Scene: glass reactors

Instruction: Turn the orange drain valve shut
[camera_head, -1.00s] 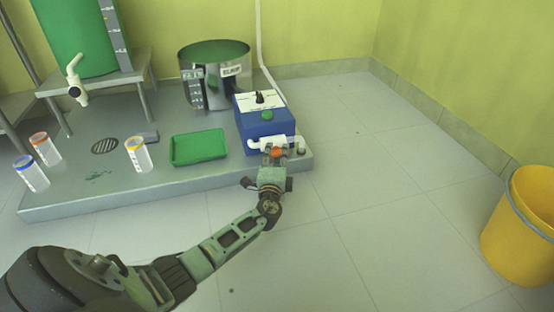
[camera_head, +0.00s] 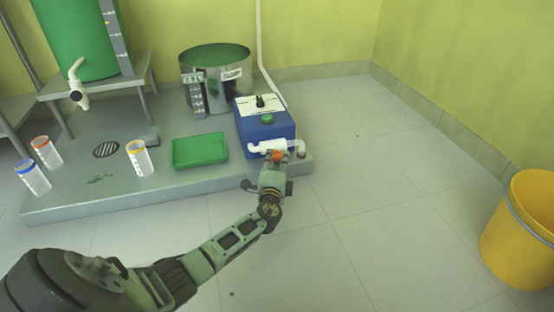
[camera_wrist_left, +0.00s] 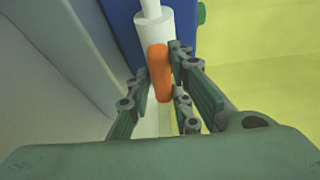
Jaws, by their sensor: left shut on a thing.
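The orange drain valve (camera_head: 277,155) is a small handle on the white pipe (camera_head: 266,146) at the front of the blue pump box (camera_head: 262,128). My left gripper (camera_head: 276,163) is at the valve, its fingers pointing toward the box. In the left wrist view the orange handle (camera_wrist_left: 160,73) stands between the fingers of my left gripper (camera_wrist_left: 162,88), which are shut on it. The handle looks roughly in line with the white pipe piece (camera_wrist_left: 153,32) there. The fingers hide part of the valve in the head view. My right gripper is not in view.
The box stands on a grey platform (camera_head: 130,200) with a green tray (camera_head: 200,150), several sample cups, a drain grate (camera_head: 106,149) and a steel pot (camera_head: 218,85). A yellow bucket (camera_head: 520,235) stands at the right. The floor between is clear.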

